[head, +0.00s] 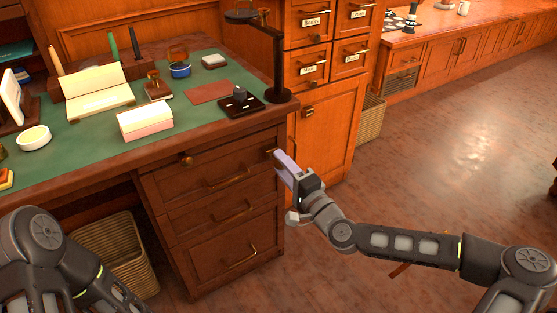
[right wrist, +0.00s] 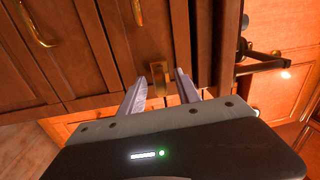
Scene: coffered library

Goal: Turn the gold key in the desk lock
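The gold key (right wrist: 158,88) shows in the right wrist view at the desk's drawer front, between the two fingers of my right gripper (right wrist: 161,76). The fingers stand apart, one on each side, with gaps visible between them and the key. In the head view my right gripper (head: 277,157) is at the right end of the desk's (head: 222,174) top drawer and hides most of the lock area. The key's exact turn angle is hard to tell. My left gripper is out of view; only my left arm links show at lower left.
A black desk lamp (head: 278,70) stands on the desk corner just above the right gripper. Brass drawer handles (head: 230,178) and a round knob (head: 187,160) stick out of the desk front. A wicker basket (head: 118,250) sits under the desk. The floor at right is open.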

